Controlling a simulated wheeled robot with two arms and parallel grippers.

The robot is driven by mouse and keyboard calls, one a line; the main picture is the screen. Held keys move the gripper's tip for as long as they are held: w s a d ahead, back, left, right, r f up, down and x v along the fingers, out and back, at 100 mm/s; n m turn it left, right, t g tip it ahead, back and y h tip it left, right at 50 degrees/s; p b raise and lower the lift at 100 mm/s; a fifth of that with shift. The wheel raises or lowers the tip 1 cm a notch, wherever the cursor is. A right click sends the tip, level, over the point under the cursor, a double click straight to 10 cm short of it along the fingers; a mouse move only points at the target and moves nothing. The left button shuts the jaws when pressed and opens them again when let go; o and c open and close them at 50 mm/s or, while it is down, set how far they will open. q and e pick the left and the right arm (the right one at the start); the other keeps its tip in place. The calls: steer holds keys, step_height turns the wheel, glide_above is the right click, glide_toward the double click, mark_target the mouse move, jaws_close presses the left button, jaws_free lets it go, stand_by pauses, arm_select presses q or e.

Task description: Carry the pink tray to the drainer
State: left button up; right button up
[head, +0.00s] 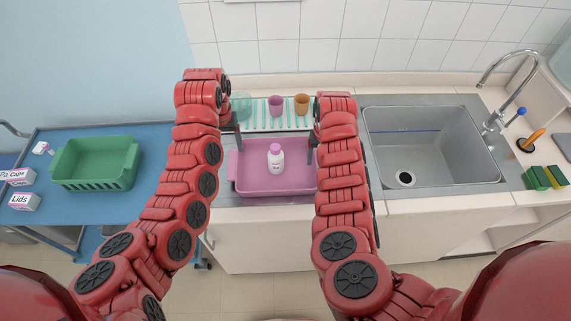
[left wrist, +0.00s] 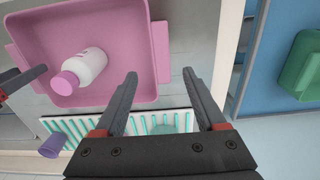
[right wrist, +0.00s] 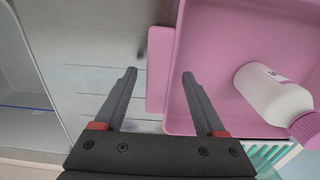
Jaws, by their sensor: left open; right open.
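The drainer (head: 259,120), white with teal ribs, lies just behind the tray. My left gripper (head: 233,142) is open at the tray's left end; in the left wrist view the tray's handle (left wrist: 160,52) lies beyond and between its fingertips. My right gripper (right wrist: 158,74) is open at the right end, with the other handle (right wrist: 159,60) between its fingers. Neither gripper clearly touches the tray.
A teal cup (head: 241,105), a purple cup (head: 275,106) and an orange cup (head: 301,104) stand at the drainer. The sink (head: 430,150) is to the right, with sponges (head: 543,178) beyond. A blue cart (head: 140,205) at left holds a green basket (head: 97,165).

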arm_select(q)
step_height(320, 180, up, 3)
steer(key=shift+r, duration=0.1)
arm_select(e)
step_height(320, 180, up, 12)
stand_by(0.4)
arm_select(q)
steer(key=shift+w, duration=0.1)
arm_select(e)
steer(key=shift+w+f, duration=0.1)
steer(key=shift+w, duration=0.05)
